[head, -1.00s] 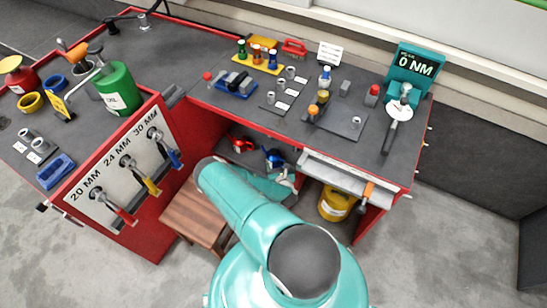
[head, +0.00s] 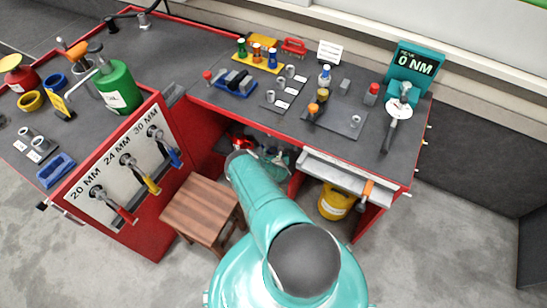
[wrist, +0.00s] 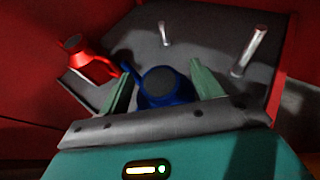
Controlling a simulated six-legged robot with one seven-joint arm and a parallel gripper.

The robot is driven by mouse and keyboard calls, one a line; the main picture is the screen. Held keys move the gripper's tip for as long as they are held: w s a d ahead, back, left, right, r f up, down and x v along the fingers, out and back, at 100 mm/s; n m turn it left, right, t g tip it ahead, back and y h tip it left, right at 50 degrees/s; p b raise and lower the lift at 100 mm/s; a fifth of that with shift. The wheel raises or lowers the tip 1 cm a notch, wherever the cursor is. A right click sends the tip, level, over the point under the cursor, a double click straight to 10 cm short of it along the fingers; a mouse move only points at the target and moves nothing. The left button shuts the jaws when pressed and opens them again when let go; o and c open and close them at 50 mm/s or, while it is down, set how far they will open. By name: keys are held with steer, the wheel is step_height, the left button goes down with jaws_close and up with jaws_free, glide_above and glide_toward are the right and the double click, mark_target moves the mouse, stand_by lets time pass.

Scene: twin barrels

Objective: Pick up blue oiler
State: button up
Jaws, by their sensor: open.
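The blue oiler (wrist: 163,90) shows in the wrist view between my gripper's two green fingers. It has a dark round top and a blue body, and its lower part is hidden by the gripper's base. My gripper (wrist: 160,66) is open, one finger on each side of the oiler. I cannot tell whether either finger touches it. In the head view my arm reaches under the workbench and largely hides the blue oiler.
A red oiler (wrist: 92,66) stands to the left on the grey shelf (wrist: 190,45), which carries two upright metal pegs. Red walls enclose the shelf. In the head view, a wooden stool (head: 200,212) stands left of my arm and a yellow container (head: 335,203) right of it.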

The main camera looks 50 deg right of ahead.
jaws_close()
stand_by(0.3)
